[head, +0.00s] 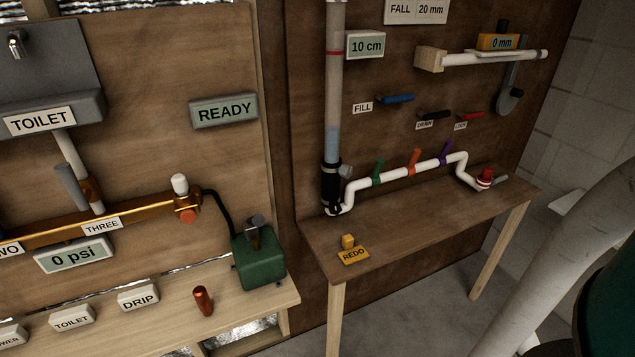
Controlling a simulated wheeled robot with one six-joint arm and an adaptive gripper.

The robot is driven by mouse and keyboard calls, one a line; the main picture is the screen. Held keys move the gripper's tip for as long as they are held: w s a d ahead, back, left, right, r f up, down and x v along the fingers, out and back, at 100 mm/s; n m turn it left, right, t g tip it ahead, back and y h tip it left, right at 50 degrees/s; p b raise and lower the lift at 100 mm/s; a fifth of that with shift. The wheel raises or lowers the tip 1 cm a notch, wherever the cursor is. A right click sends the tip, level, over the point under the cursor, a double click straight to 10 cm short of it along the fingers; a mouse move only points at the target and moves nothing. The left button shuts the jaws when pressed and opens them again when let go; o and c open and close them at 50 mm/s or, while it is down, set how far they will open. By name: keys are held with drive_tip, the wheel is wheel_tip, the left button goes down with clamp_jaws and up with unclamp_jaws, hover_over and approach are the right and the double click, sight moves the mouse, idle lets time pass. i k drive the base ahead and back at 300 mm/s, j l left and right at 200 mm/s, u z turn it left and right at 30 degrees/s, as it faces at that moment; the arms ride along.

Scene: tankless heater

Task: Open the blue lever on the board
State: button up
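The blue lever (397,98) is on the brown wooden board (290,60), right of a white FILL label (362,107). Its handle lies about level and points right. A black lever (434,115) with a DRAIN label and a red lever (470,116) sit lower to its right. My gripper is not in view, so its place relative to the blue lever is not shown.
A clear pipe (334,90) with blue liquid low in it stands left of the lever; its sign (365,44) reads 10 cm. A white pipe (400,171) with green, orange and purple levers runs below, above a wooden table (400,222) bearing a yellow REDO block (353,256).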

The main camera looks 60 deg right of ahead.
sight(410, 97)
drive_tip(key=z, duration=1.5)
